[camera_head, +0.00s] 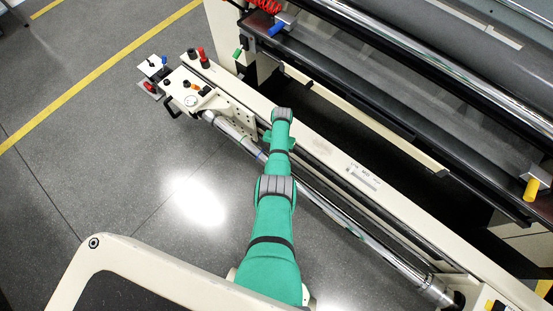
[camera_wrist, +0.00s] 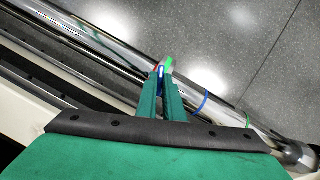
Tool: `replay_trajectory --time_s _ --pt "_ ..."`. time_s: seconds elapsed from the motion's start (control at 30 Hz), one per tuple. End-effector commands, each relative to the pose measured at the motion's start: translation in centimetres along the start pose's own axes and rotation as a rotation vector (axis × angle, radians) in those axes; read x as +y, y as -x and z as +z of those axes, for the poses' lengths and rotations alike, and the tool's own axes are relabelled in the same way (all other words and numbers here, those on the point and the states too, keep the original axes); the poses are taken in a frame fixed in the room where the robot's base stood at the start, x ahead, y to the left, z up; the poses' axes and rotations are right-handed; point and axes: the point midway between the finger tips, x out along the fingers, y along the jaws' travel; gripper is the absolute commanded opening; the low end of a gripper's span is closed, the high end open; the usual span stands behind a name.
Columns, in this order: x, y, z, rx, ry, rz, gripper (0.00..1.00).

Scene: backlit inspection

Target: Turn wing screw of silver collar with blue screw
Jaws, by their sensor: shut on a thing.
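In the wrist view, my gripper (camera_wrist: 163,74) reaches to a shiny chrome bar (camera_wrist: 125,50). Its two green fingers are close together, shut on a small blue wing screw (camera_wrist: 161,71) that shows between the tips. Bits of red and bright green also show at the tips. The silver collar cannot be made out there; the fingers cover most of that spot. In the head view, my green arm reaches the chrome bar (camera_head: 330,204) along the machine's front, and hides the fingertips and screw.
A blue ring (camera_wrist: 202,103) circles the bar beside my fingers. A cream rail (camera_head: 345,172) runs close behind the bar. A control panel (camera_head: 188,95) with knobs stands at the left end. A blue handle (camera_head: 277,28) and a yellow handle (camera_head: 531,189) sit farther back. Grey floor (camera_head: 130,170) is clear at left.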

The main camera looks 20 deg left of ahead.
Motion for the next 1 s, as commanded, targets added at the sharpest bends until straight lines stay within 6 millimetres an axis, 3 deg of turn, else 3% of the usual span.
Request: replay_trajectory --time_s 0.4,0.97,1.0 --pt "0.14 -0.11 0.12 -0.002 -0.191 -0.068 0.00" --pt "0.13 -0.08 0.11 -0.002 -0.222 -0.079 0.00" --pt "0.13 -0.08 0.11 -0.002 -0.222 -0.079 0.10"
